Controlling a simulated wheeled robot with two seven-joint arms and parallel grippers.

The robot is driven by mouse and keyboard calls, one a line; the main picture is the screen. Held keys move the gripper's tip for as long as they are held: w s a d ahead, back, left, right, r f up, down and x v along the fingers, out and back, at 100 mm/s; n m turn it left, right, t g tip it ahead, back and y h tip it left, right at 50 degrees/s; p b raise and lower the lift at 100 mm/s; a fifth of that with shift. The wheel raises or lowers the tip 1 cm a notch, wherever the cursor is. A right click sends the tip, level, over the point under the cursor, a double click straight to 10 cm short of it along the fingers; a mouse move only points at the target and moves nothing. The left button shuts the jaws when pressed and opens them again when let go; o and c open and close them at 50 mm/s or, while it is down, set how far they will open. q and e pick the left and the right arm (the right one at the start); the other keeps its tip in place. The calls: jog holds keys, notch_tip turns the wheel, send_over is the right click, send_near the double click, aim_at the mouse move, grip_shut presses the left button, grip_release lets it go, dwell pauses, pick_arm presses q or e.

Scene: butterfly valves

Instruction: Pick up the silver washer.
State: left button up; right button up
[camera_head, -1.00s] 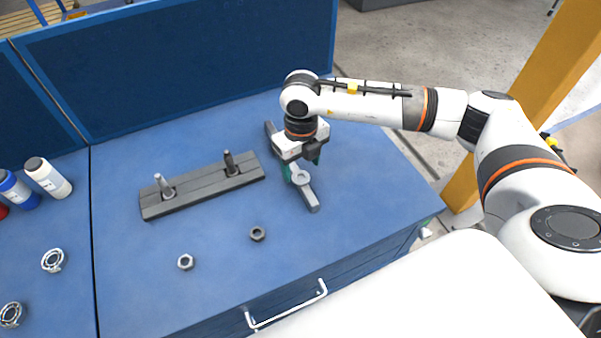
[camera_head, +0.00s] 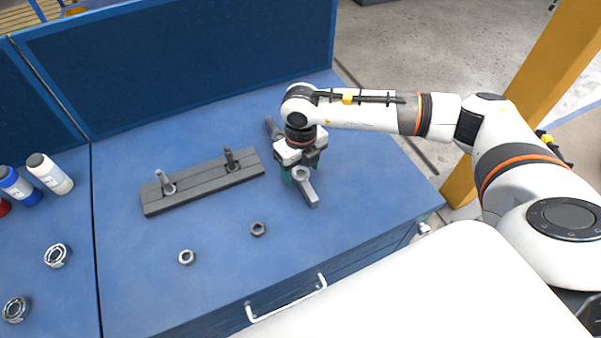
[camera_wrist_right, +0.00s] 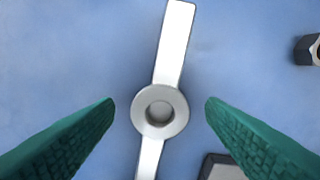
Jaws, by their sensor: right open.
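The silver washer (camera_head: 301,177) is a flat ring on the middle of a grey bar (camera_head: 312,199). In the right wrist view the washer (camera_wrist_right: 160,132) shows whole, with the bar (camera_wrist_right: 176,40) running out above and below it. My right gripper (camera_head: 302,169) points down over the bar. Its green fingers are spread, one on each side of the washer, with a clear gap to each in the right wrist view (camera_wrist_right: 160,105). Nothing is between them but the washer and bar below. Fingertip height above the table is hard to tell. My left gripper is not in view.
A dark grey base (camera_head: 205,185) with two upright pins stands left of the bar. A dark nut (camera_head: 258,229) and a lighter nut (camera_head: 187,257) lie in front. Bearings (camera_head: 57,255) and bottles (camera_head: 50,174) are far left. The blue tabletop (camera_head: 365,190) is clear on the right.

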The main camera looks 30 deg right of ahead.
jog(key=shift+c, duration=0.3)
jog(key=c, duration=1.1)
